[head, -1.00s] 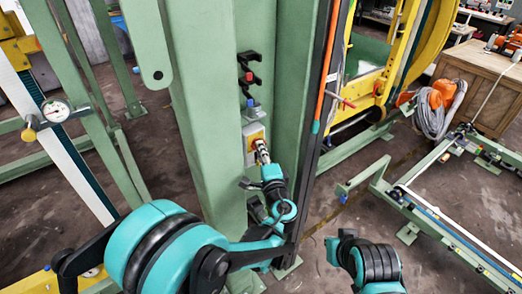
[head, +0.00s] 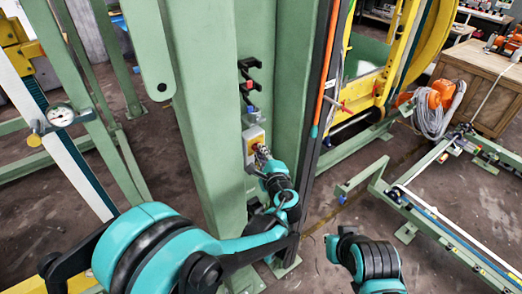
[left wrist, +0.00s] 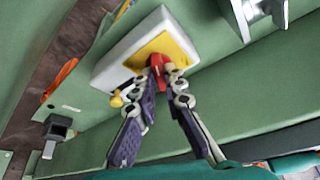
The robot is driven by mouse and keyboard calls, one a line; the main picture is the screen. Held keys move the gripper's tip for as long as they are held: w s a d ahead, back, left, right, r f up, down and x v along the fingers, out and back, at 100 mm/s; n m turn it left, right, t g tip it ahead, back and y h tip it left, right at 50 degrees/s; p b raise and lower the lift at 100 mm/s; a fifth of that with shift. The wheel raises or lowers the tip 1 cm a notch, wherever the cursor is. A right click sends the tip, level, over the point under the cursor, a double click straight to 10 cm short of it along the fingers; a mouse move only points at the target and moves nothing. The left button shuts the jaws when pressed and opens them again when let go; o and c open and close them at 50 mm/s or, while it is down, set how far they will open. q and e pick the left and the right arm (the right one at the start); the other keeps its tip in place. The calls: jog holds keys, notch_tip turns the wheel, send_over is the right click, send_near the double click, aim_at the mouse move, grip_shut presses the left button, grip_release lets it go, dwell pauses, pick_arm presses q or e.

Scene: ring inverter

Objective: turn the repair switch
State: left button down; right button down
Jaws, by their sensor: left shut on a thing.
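The repair switch is a red knob (left wrist: 157,66) on a yellow plate (left wrist: 182,45) on a white box (left wrist: 112,72). In the head view the switch box (head: 255,139) sits on the green column, partly covered by my gripper. My left gripper (head: 263,153) reaches it from the lower right. In the left wrist view the fingertips of my left gripper (left wrist: 164,75) are closed around the red knob, one on either side. The fingertips hide part of the knob, and its exact angle is hard to read. My right gripper is out of view; only part of my right arm shows.
The green column (head: 205,130) stands close on the left of my gripper. Black hooks (head: 248,64) with red and blue parts are above the box. A dark vertical rail (head: 318,110) runs on the right. A low green frame (head: 440,225) lies on the floor at right.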

pick_arm(q)
jog(key=shift+w+d+r+m+g+y+p, duration=0.1)
jog(key=shift+m+g+y+p, duration=0.55)
jog(key=shift+m, duration=0.8)
jog(key=shift+w+d+r+m+g+y+p, duration=0.15)
jog(key=shift+m+g+y, duration=0.35)
jog(key=shift+m+g, duration=0.7)
jog(key=shift+s+d+m+g+y+p, duration=0.1)
jog(key=shift+m+g+y+p, duration=0.4)
jog(key=shift+m, duration=1.25)
jog(key=c, duration=1.6)
grip_release()
jog(key=shift+w, duration=0.1)
jog(key=shift+t, duration=0.25)
